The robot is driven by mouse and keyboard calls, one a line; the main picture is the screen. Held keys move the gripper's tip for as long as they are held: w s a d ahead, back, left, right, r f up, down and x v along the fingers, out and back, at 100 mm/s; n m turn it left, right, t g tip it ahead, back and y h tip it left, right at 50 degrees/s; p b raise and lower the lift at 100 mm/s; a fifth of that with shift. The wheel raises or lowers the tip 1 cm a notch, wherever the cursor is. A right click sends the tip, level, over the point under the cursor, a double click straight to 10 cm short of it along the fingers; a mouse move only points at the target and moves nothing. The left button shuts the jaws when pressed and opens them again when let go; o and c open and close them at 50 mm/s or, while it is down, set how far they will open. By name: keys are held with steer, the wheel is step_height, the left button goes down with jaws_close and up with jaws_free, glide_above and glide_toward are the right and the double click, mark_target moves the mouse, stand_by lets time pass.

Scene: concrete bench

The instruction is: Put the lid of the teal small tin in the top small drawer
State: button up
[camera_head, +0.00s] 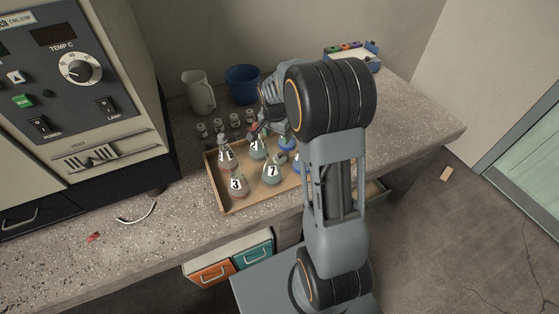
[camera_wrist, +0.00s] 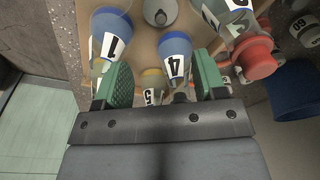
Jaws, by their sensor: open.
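I cannot make out the teal small tin or its lid in either view. My gripper (camera_wrist: 160,72) is open above the tray, with green-padded fingers on either side of a blue flask marked 4 (camera_wrist: 174,55). I cannot tell whether the fingers touch it. In the head view my arm hides much of the gripper and the tray's right part. Below the bench, an orange drawer front (camera_head: 212,273) and a teal drawer front (camera_head: 253,256) show. Another drawer (camera_head: 375,190) sticks out to the right, partly behind my arm. I cannot tell which drawer is the top small one.
The wooden tray (camera_head: 222,203) holds several numbered flasks, including 3 (camera_head: 237,185) and 7 (camera_head: 272,170). Small vials, a pale mug (camera_head: 198,92) and a blue cup (camera_head: 242,83) stand behind it. A heating cabinet fills the left. A blue box (camera_head: 368,62) stands back right.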

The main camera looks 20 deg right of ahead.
mark_target(280, 154)
steer(key=f, duration=0.4)
steer(key=d+f, duration=0.1)
steer(key=f, duration=0.3)
steer(key=w+f, duration=0.1)
steer(key=f, duration=0.3)
steer(key=shift+d, duration=0.2)
steer(key=shift+c, duration=0.2)
